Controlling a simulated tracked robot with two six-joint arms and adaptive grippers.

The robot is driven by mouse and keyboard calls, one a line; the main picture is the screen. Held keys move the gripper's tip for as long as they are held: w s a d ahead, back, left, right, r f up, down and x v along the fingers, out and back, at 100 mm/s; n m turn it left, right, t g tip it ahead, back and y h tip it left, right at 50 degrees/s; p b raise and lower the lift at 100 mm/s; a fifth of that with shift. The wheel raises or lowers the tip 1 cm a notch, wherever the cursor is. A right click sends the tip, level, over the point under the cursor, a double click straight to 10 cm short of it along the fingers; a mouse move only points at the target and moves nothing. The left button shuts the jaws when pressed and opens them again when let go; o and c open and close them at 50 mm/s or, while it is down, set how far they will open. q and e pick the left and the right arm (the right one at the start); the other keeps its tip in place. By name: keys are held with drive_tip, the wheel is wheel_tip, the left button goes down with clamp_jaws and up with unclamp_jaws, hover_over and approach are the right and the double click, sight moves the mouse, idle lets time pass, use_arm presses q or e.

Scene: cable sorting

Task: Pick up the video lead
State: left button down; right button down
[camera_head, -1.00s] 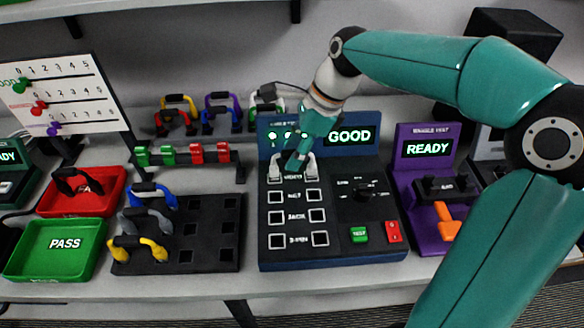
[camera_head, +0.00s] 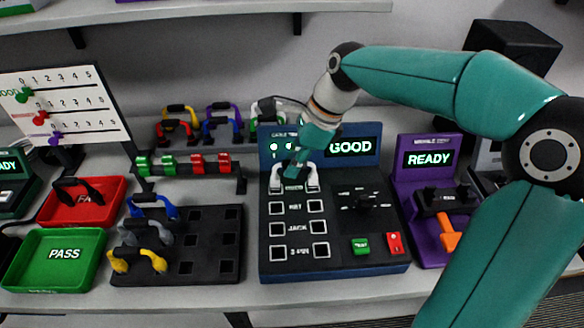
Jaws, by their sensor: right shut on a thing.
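A white lead (camera_head: 312,178) stands on the blue tester (camera_head: 262,240), its two ends at the top pair of sockets. I take it for the video lead, but the label beside it is too small to read surely. My right gripper (camera_head: 293,173) comes down from above and is shut on the middle of this lead, hiding part of it. I cannot tell whether its ends are fully seated. The tester's screen (camera_head: 351,147) reads GOOD. My left gripper is not in view.
A black socket tray (camera_head: 208,268) holds blue, grey and yellow leads. Green PASS (camera_head: 30,278) and red FAIL (camera_head: 108,196) trays lie left. A rack of coloured leads stands behind. A purple station (camera_head: 412,180) reading READY stands right, near my right arm.

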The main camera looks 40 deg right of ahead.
wheel_tip(320, 180, up, 23)
drive_tip(key=p, duration=0.8)
idle(0.4)
